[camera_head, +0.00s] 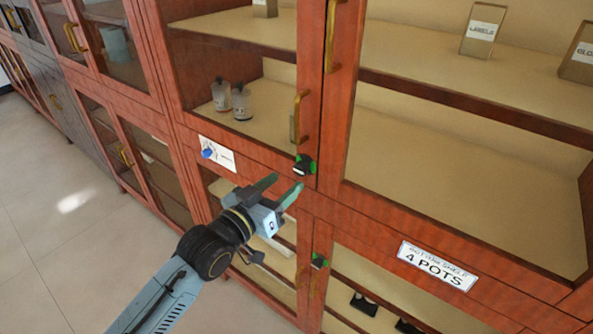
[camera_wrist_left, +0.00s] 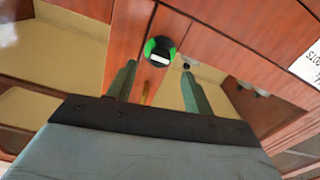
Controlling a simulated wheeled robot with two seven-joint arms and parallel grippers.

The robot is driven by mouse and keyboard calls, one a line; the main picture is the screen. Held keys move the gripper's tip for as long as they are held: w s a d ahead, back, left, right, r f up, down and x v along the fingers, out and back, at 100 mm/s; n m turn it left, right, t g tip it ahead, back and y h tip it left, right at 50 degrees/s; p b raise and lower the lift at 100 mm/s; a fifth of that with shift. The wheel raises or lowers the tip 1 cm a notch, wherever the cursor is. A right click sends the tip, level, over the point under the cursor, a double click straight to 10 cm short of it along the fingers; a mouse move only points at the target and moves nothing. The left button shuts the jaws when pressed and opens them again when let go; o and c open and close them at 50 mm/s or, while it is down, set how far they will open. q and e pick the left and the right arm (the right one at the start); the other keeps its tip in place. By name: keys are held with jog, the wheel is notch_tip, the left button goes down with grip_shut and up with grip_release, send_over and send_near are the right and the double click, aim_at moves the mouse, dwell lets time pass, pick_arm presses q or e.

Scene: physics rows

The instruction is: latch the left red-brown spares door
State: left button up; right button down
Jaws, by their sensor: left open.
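The upper left red-brown glass door (camera_head: 310,66) carries a brass handle (camera_head: 300,117). It looks closed or nearly so; I cannot tell if it is flush. A black latch knob (camera_head: 304,166) with green marks sits at its lower right corner. In the left wrist view this knob (camera_wrist_left: 159,51) shows a green rim and a white bar lying nearly level. My left gripper (camera_head: 285,186) is open and empty, just below and in front of the knob, apart from it. In the left wrist view its fingers (camera_wrist_left: 160,84) point toward the knob. My right gripper is not in view.
A "4 POTS" label (camera_head: 437,266) is at right. Bottles (camera_head: 241,101) stand behind the glass. Bare floor (camera_head: 60,230) lies left.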

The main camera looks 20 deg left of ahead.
aim_at(298, 171)
pick_arm(q)
jog(key=x, duration=0.5)
jog(key=shift+w+d, duration=0.15)
jog(key=shift+w, duration=0.2)
jog(key=shift+c, duration=0.2)
jog(key=c, duration=0.9)
